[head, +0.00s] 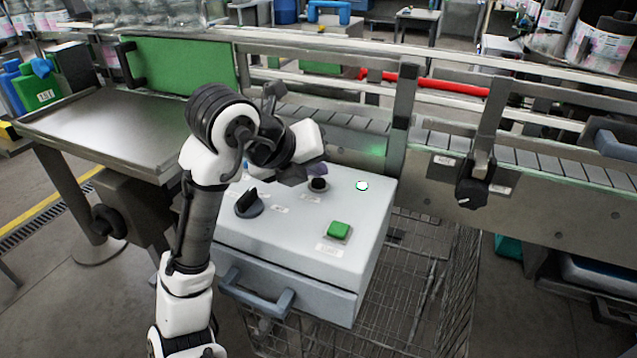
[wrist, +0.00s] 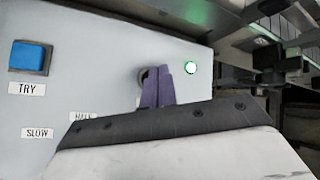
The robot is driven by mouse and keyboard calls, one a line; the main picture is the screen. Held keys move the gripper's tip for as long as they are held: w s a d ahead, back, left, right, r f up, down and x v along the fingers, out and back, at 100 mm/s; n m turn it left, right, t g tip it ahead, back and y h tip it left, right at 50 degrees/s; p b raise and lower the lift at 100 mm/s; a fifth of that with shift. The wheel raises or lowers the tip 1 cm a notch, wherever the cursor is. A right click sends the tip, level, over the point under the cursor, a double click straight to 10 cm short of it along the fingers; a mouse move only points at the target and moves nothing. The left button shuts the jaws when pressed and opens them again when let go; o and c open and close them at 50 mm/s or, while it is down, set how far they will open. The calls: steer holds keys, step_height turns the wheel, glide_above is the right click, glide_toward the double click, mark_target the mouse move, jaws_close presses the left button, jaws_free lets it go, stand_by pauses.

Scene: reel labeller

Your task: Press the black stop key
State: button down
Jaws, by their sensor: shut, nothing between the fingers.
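The black stop key (head: 318,184) is a round button on top of the pale grey control box (head: 290,245). In the wrist view, the label (wrist: 83,116), apparently reading HALT, is partly covered by my gripper. My gripper (head: 317,168) is shut and empty, its purple fingers right at the black key in the head view. The fingers (wrist: 165,84) also show in the wrist view, in front of a round dark part that is mostly hidden behind them. I cannot tell whether the fingertips touch the key.
The box top also bears a black rotary knob (head: 249,204), a green button (head: 338,230), a small round lamp (head: 362,185) that glows green in the wrist view, and a blue TRY button (wrist: 30,57). A conveyor (head: 450,140) runs behind the box.

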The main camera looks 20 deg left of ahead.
mark_target(315, 185)
steer(key=shift+f+b, duration=0.5)
steer(key=shift+f, duration=0.1)
stand_by(0.7)
steer(key=shift+r, duration=0.1)
steer(key=shift+r+p, duration=0.55)
steer(key=shift+r, duration=0.25)
steer(key=shift+r+p, duration=1.7)
steer(key=shift+r, duration=0.9)
steer(key=shift+f, duration=0.1)
